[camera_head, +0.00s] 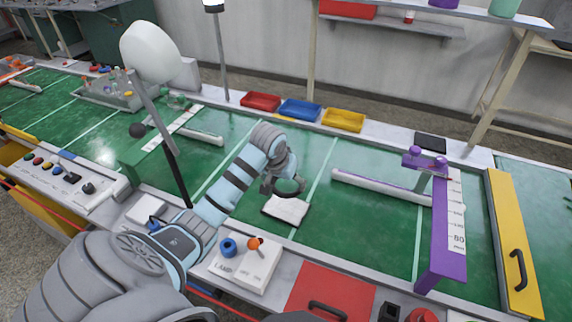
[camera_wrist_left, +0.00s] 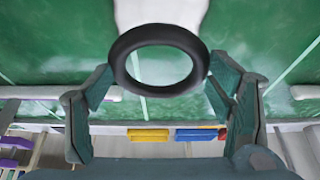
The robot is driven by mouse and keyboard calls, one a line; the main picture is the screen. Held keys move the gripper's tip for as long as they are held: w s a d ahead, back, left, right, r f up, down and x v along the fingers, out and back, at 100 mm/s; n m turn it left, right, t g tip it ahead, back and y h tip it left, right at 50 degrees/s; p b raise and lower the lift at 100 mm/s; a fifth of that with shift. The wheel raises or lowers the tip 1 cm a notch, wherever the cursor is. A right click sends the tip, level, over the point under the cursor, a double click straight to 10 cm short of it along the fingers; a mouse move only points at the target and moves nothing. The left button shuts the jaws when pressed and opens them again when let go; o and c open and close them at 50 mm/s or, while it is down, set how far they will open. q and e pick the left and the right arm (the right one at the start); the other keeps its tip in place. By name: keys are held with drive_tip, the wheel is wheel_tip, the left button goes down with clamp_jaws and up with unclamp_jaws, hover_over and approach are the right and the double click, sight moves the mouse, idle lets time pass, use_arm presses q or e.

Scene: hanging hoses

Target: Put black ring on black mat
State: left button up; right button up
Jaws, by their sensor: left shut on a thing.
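The black ring (camera_head: 291,187) is in my left gripper (camera_head: 277,182), above the green table, near a white pad. In the left wrist view the ring (camera_wrist_left: 118,64) sits between the two fingers of the left gripper (camera_wrist_left: 162,88), its hole facing the camera. The left gripper is shut on the ring. The black mat (camera_head: 430,142) is a small dark rectangle on the pale back ledge at the right, apart from the ring. My right gripper is not in view.
The white pad (camera_head: 286,209) lies close to the ring. Red (camera_head: 261,102), blue (camera_head: 300,109) and yellow (camera_head: 343,120) trays stand along the back ledge.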

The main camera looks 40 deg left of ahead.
sight(287, 206)
use_arm(q)
wheel_tip(287, 206, down, 10)
drive_tip(key=shift+r+b, duration=0.25)
drive_tip(key=shift+b, duration=0.75)
drive_tip(key=shift+r, duration=0.1)
drive_tip(key=o, duration=1.2)
drive_tip(key=p+v, duration=0.4)
drive_tip(key=v, duration=0.8)
